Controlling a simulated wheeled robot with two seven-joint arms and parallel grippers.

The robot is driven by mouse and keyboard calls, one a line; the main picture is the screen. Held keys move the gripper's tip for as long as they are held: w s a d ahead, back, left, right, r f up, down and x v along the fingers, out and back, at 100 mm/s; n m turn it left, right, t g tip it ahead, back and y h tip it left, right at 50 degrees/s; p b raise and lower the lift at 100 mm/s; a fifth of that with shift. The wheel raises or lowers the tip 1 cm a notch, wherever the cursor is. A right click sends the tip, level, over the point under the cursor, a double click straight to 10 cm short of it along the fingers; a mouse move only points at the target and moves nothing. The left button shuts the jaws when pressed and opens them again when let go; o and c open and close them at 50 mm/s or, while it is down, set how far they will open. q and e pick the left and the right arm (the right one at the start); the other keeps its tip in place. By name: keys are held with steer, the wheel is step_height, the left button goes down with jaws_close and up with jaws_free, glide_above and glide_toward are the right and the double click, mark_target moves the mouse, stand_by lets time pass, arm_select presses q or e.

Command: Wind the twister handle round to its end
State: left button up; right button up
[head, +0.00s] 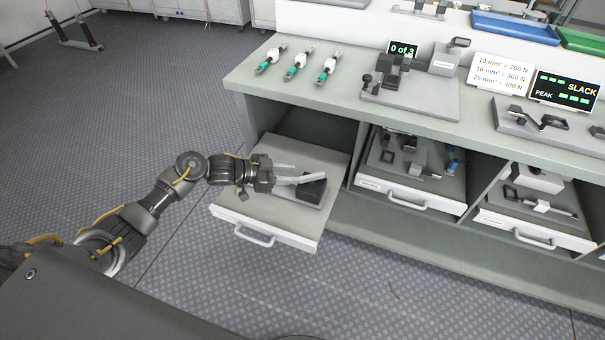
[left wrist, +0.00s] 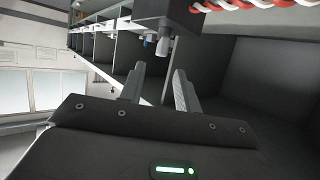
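The twister, a dark block (head: 312,188) on a grey base plate, sits in the pulled-out left drawer (head: 239,200). In the left wrist view the dark block (left wrist: 167,14) is at the top, with a small grey peg below it and a red-and-white twisted strand (left wrist: 245,4) at its right. I cannot make out the twister's handle for certain. My left gripper (head: 298,173) reaches over the drawer, beside the block. Its two fingers (left wrist: 158,88) stand apart with nothing between them. My right gripper is in neither view.
The bench (head: 325,105) stands above the drawers, with several green-and-white fuse-like pieces (head: 296,66) and a grey fixture (head: 410,88). A middle drawer (head: 398,186) and right drawer (head: 537,219) also hold devices.

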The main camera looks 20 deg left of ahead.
arm_select(q)
steer(key=v, duration=0.2)
steer(key=shift+s+a+r, duration=0.1)
steer(key=shift+s+a, duration=0.1)
steer(key=shift+a, duration=0.05)
stand_by(0.3)
